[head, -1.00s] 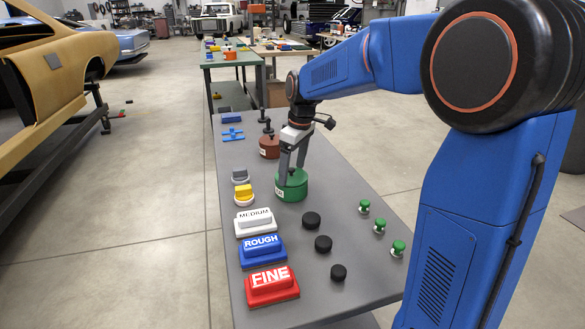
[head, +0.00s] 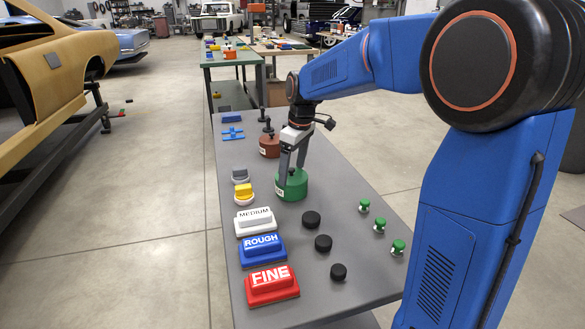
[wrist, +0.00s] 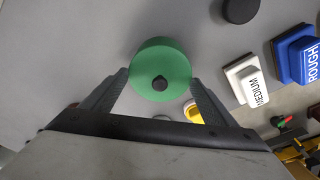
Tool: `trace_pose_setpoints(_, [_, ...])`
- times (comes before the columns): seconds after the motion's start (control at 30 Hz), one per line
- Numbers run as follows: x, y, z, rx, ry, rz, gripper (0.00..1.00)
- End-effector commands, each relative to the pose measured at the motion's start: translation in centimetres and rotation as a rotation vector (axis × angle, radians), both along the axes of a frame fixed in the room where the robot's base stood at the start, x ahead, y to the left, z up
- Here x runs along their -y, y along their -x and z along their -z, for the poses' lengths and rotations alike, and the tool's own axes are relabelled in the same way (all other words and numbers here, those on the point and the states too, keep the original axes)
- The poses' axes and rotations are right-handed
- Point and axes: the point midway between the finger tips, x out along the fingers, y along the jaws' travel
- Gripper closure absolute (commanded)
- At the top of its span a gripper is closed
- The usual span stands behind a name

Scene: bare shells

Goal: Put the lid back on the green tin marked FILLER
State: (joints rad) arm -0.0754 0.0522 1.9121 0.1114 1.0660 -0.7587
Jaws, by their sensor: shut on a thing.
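The green tin (head: 294,190) stands on the grey bench with a pale label on its side, too small to read. In the head view I see no clear gap between lid and tin. My gripper (head: 292,180) points down over the tin, one finger on each side of the lid. I cannot tell whether the lid is fully seated.
A brown tin (head: 269,146) stands just behind. Sanding blocks marked MEDIUM (head: 255,221), ROUGH (head: 262,249) and FINE (head: 271,284) line the left edge. Black pucks (head: 323,243) and green-topped knobs (head: 379,224) are at the front right. Bare bench lies between them.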

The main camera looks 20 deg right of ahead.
Motion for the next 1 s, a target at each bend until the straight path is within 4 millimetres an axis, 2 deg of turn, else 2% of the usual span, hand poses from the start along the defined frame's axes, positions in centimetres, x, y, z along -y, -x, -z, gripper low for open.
trace_pose_setpoints(0.27, [0.0,0.0,0.0,0.000,0.000,0.000,0.42])
trace_pose_setpoints(0.3, [0.0,0.0,0.0,0.000,0.000,0.000,0.15])
trace_pose_setpoints(0.37, [0.0,0.0,0.0,0.000,0.000,0.000,0.01])
trace_pose_setpoints(0.77, [0.0,0.0,-0.1,0.000,0.000,0.000,0.00])
trace_pose_setpoints(1.0, [0.0,0.0,-1.2,0.001,0.000,0.000,0.00])
